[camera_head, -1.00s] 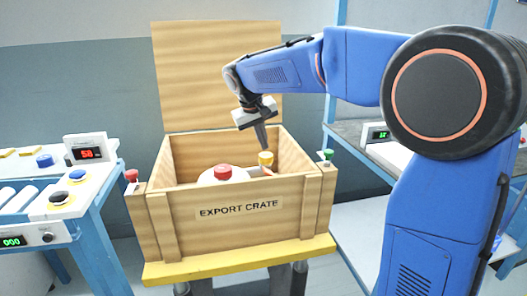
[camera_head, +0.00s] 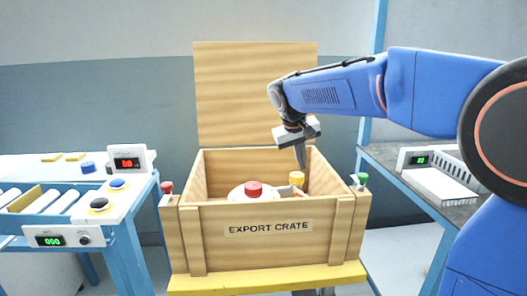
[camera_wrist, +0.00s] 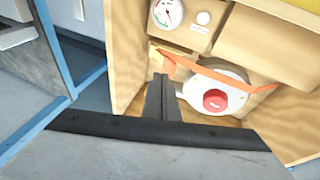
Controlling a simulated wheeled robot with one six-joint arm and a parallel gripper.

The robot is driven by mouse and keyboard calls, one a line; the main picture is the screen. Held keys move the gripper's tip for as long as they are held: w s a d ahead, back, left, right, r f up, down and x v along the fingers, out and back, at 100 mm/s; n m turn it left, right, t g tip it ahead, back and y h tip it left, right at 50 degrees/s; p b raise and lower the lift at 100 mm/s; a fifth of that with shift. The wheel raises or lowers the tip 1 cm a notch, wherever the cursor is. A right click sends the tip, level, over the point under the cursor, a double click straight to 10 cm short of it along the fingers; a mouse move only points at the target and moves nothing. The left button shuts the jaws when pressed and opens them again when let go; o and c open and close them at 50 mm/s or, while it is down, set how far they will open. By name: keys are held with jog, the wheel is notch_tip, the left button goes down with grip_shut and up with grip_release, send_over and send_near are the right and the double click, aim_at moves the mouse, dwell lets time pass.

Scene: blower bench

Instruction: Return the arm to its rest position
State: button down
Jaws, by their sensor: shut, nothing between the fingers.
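My blue arm reaches in from the right in the head view. The same red button (camera_head: 253,188) shows in the head view. Whether the fingertips touch anything is hard to tell.
The crate's lid (camera_head: 255,95) stands open behind it. A roller bench (camera_head: 75,215) with displays stands at left, a grey bench (camera_head: 400,180) at right. Red (camera_head: 167,187) and green (camera_head: 363,179) knobs sit at the crate's sides. An orange strap (camera_wrist: 225,78) crosses inside the crate.

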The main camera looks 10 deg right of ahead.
jog(key=s+d+f+y, duration=0.1)
jog(key=s+d, duration=0.3)
jog(key=s, duration=0.6)
jog(key=s+d+f+y, duration=0.15)
jog(key=s+d, duration=0.25)
jog(key=s, duration=0.5)
jog(key=s+f, duration=0.5)
jog(key=s, duration=0.4)
jog(key=s+d+f+m+t, duration=0.1)
jog(key=s+f, duration=0.5)
jog(key=s, duration=0.3)
jog(key=shift+y, duration=0.25)
jog(key=w+a+r+y, duration=0.1)
jog(key=w+r, duration=0.5)
jog(key=w, duration=0.3)
jog(key=w+r, duration=0.5)
jog(key=w, duration=0.5)
jog(key=w+r, duration=0.2)
jog(key=w, duration=0.8)
jog(key=w+a+r+g+y, duration=0.1)
jog(key=w+r, duration=0.1)
jog(key=w, duration=0.8)
jog(key=shift+w, duration=0.25)
